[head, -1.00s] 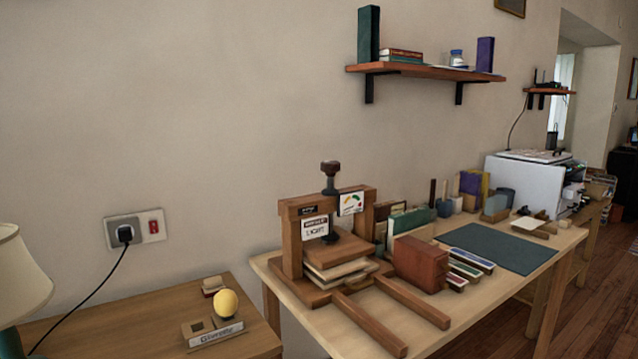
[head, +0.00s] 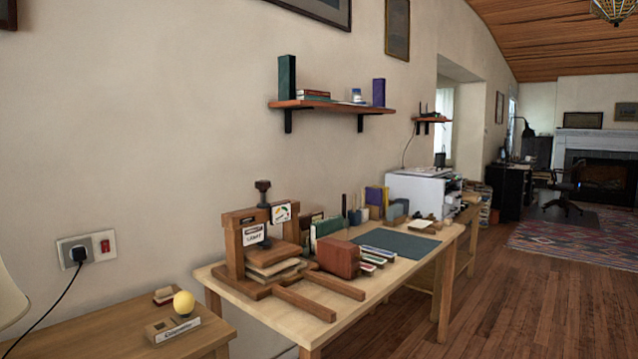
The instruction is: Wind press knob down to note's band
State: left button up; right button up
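The wooden book press (head: 233,250) stands at the left end of the workbench. Its dark knob (head: 262,187) sits on top of a screw above the crossbar. A white note (head: 253,235) on the press front carries a dark band and a word that looks like "LIGHT". A second card with a coloured dial (head: 281,213) is fixed to the right of it. Neither of my grippers is in view.
A side table (head: 80,332) with a yellow ball (head: 184,302) stands at left. A shelf (head: 330,106) hangs above.

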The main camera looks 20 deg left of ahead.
aim_at(262, 185)
jog(key=z, duration=0.25)
jog(key=i, duration=1)
jog(key=u, duration=0.2)
